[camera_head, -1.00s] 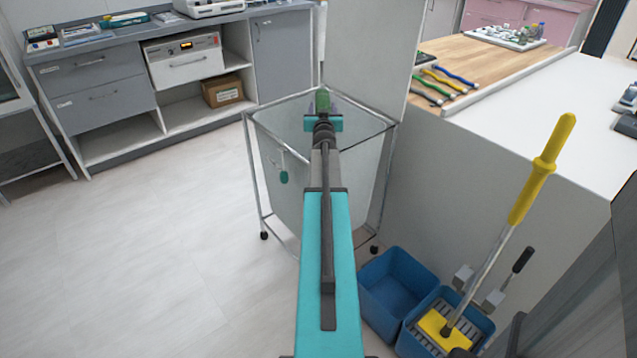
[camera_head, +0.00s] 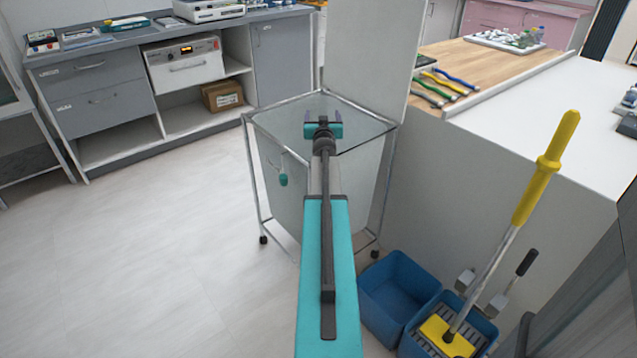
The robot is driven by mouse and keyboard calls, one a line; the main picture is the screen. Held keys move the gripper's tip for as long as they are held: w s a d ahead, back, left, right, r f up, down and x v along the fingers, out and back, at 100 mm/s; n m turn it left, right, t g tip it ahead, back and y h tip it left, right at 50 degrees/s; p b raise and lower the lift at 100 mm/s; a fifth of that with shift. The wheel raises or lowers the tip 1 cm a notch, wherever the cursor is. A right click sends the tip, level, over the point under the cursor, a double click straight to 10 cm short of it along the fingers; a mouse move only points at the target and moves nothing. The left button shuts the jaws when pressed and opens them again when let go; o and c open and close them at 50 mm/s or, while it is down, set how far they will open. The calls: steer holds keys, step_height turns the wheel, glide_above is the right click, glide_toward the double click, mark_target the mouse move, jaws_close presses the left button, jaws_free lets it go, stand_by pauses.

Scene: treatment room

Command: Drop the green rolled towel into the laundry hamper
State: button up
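The laundry hamper (camera_head: 272,170) is a grey bag in a chrome frame on casters, standing in the middle of the view. Its top is open. My gripper (camera_head: 323,119) is over the hamper's opening, at the end of my teal arm. Its two fingers are spread apart with nothing visible between them. The green rolled towel is not visible now; the hamper's inside is mostly hidden by its front wall and my arm.
Blue mop buckets (camera_head: 397,290) with a yellow-handled mop (camera_head: 540,180) stand at the lower right. A white counter (camera_head: 540,105) runs along the right. Grey cabinets (camera_head: 105,95) stand at the back left. The floor on the left is clear.

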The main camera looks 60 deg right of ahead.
steer(key=shift+r, duration=0.1)
step_height(320, 180, up, 6)
steer(key=p, duration=0.7)
steer(key=w+a+r+n+t+y+p, duration=0.2)
steer(key=w+a+r+p, duration=0.1)
steer(key=w+a, duration=0.6)
steer(key=w+a+r+n+t+y+p, duration=0.2)
steer(key=w+a+r+y+p, duration=0.1)
steer(key=w+a, duration=0.6)
steer(key=shift+w+a+r+n+t+p, duration=0.35)
steer(key=shift+a+r+p, duration=0.6)
steer(key=shift+a, duration=1.1)
steer(key=shift+f, duration=0.15)
